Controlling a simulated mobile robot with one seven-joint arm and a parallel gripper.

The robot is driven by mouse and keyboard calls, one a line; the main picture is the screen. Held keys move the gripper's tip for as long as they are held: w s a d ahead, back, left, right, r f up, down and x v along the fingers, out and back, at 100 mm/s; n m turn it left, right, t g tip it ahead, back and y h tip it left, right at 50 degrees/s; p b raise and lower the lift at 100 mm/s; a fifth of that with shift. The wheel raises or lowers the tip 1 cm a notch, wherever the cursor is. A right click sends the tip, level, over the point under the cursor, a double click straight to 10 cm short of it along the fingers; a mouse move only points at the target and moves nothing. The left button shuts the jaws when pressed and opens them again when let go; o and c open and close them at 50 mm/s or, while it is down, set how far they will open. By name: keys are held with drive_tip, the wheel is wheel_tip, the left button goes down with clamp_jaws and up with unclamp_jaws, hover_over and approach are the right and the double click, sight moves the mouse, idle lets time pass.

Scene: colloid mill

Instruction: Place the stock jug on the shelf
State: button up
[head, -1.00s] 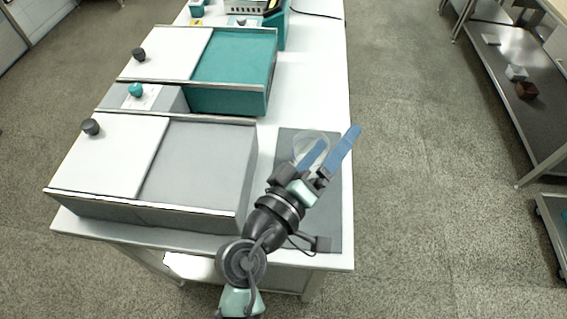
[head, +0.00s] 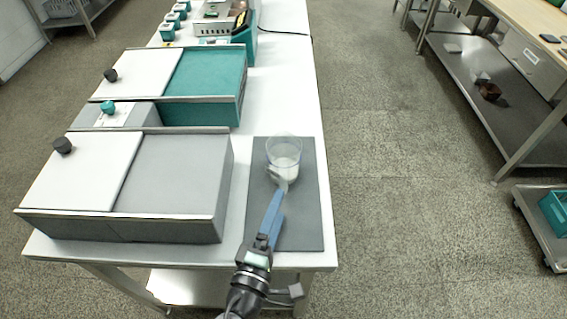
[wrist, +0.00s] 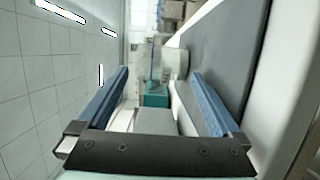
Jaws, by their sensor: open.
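The stock jug appears to be the clear, see-through vessel (head: 284,152) with a whitish lower part, upright on the dark grey mat (head: 300,225) at the table's right side. A pale part, perhaps its handle, points toward me. My gripper (head: 279,192) has long blue fingers, open, with the tips at the near side of the jug. Whether they touch or straddle the pale part cannot be told. In the wrist view the open fingers (wrist: 160,95) stand wide apart with nothing clearly held between them. A grey lower shelf (head: 500,105) is under the bench at right.
A grey box with a white lid panel (head: 85,175) and a teal one (head: 210,75) stand left of the mat. Small blocks (head: 489,92) lie on the bench's lower shelf. A low cart with a teal bin (head: 556,210) is at right. The floor between is clear.

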sight(285, 187)
drive_tip(key=shift+w+d+r, duration=0.1)
drive_tip(key=shift+w+r, duration=0.05)
drive_tip(key=shift+w, duration=0.3)
drive_tip(key=x, duration=0.4)
drive_tip(key=shift+w+p, duration=0.2)
drive_tip(key=shift+p, duration=0.2)
clamp_jaws()
